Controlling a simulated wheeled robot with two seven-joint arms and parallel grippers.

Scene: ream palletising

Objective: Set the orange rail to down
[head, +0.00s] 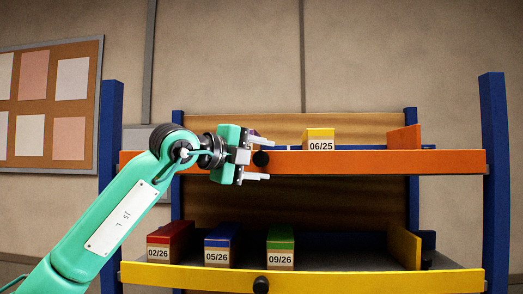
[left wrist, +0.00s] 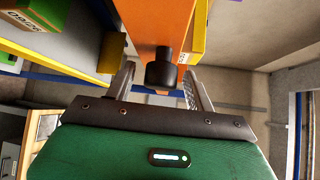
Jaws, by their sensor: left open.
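The orange rail (head: 370,163) runs level across the front of the upper shelf and hides the foot of the yellow-topped box behind it. A black knob (head: 261,159) sticks out of its face, left of the middle. My left gripper (head: 265,157) is open at the knob. In the left wrist view the orange rail (left wrist: 155,20) comes in from the top, and the knob (left wrist: 161,70) stands between the two fingers of the gripper (left wrist: 160,85), with a gap seeming to show on each side. My right gripper is in neither view.
The yellow-topped box 06/25 (head: 320,139) stands on the upper shelf. Below, a yellow rail (head: 350,280) with its own knob (head: 261,285) fronts red, blue and green-topped boxes. Blue posts (head: 493,180) flank the rack. A pinboard (head: 52,105) hangs at left.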

